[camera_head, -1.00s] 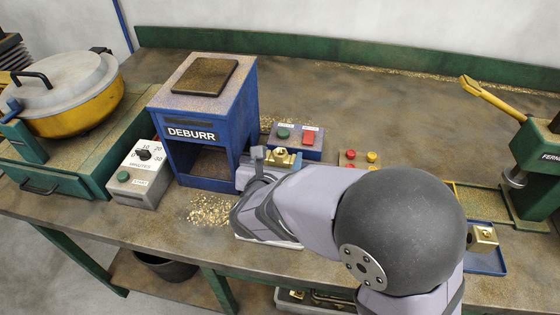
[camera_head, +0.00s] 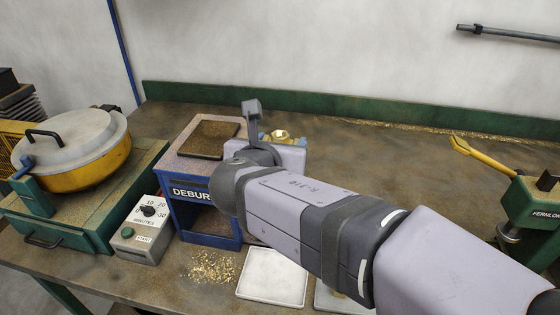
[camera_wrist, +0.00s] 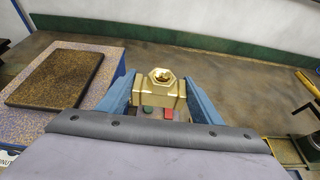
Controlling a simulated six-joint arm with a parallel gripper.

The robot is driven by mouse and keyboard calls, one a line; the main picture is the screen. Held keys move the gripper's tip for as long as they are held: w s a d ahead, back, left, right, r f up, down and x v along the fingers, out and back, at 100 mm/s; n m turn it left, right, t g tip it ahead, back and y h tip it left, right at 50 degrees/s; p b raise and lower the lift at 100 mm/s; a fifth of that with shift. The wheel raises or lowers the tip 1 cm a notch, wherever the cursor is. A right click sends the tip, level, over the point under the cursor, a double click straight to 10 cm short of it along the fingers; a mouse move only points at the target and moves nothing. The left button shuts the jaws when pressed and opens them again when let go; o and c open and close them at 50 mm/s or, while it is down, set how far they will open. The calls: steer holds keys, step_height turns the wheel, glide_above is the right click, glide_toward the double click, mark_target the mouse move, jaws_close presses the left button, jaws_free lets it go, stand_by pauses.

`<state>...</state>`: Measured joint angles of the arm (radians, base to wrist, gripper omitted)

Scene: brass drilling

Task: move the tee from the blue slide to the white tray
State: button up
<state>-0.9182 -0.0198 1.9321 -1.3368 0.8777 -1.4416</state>
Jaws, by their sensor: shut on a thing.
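My gripper (camera_wrist: 160,95) is shut on the brass tee (camera_wrist: 161,91), which sits between its two blue fingers in the wrist view. The tee's hex end faces up towards the wrist camera. In the head view the tee (camera_head: 280,134) shows as a small brass piece beyond my wrist, raised above the bench beside the blue deburr box. A white tray (camera_head: 272,275) lies on the bench near the front edge, and its visible surface is bare. A second pale tray (camera_head: 338,298) is partly hidden by my arm. I cannot make out the blue slide.
The blue DEBURR box (camera_head: 203,180) stands left of my wrist, with brass chips (camera_head: 212,267) before it. A timer box (camera_head: 143,228) and a yellow drum (camera_head: 75,150) are further left. A green press (camera_head: 530,210) stands at right.

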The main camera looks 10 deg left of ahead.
mark_target(280, 134)
steer(key=shift+r, duration=2)
steer(key=shift+f, duration=0.15)
steer(key=s+d+f+m+g+h+b, duration=0.1)
steer(key=s+f+m+h, duration=0.1)
steer(key=s+f, duration=0.6)
steer(key=s+f+m+h+b, duration=0.1)
steer(key=s+f+m+h, duration=0.15)
steer(key=s+f, duration=0.55)
steer(key=shift+w+d+f+b, duration=0.15)
steer(key=shift+w+f, duration=0.25)
steer(key=shift+f, duration=1.6)
steer(key=shift+w+f+b, duration=0.2)
steer(key=shift+w+f, duration=0.25)
steer(key=shift+f, duration=1.6)
steer(key=shift+w+d+f+b, duration=0.15)
steer(key=shift+w+f, duration=0.25)
steer(key=shift+f, duration=1.6)
steer(key=shift+a+f+n, duration=0.1)
steer(key=shift+f+n, duration=0.1)
steer(key=shift+n, duration=0.05)
steer(key=o, duration=1.5)
steer(key=shift+o, duration=0.2)
steer(key=shift+r, duration=0.1)
